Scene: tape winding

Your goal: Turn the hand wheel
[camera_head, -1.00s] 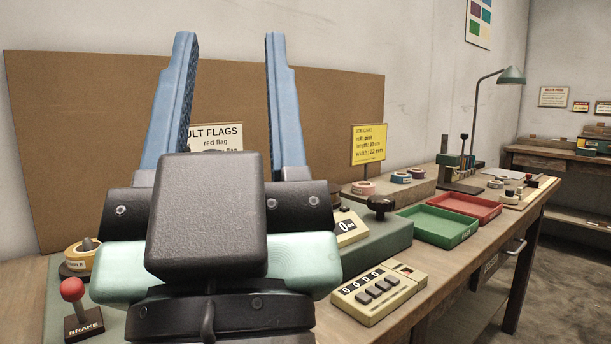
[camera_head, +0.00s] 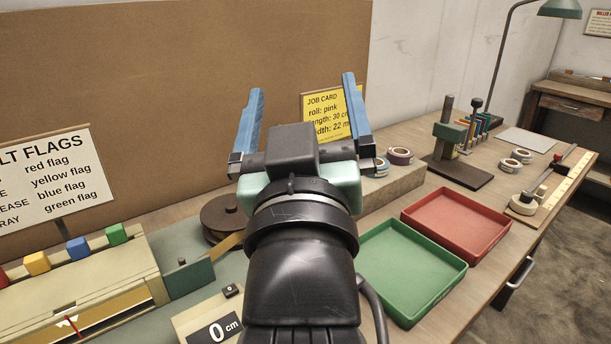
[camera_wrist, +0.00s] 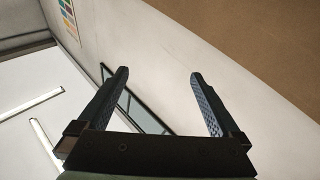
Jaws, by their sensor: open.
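My gripper (camera_head: 302,85) is raised in front of the brown board, its two blue fingers wide apart and nothing between them. In the wrist view my gripper (camera_wrist: 158,76) is also open and empty, tilted up toward the wall and ceiling. I cannot make out the hand wheel now; my arm covers the part of the bench right of the length counter. The length counter (camera_head: 218,328) reads 0 cm. A dark brown disc (camera_head: 220,213) with a tape strip beside it stands on the green machine base, left of my gripper.
A green tray (camera_head: 412,268) and a red tray (camera_head: 458,222) lie right of my arm. A yellow job card (camera_head: 325,117) stands behind my gripper. A flag box (camera_head: 75,280) is at left. A dark-based stand (camera_head: 458,172) and a lamp (camera_head: 560,9) are farther right.

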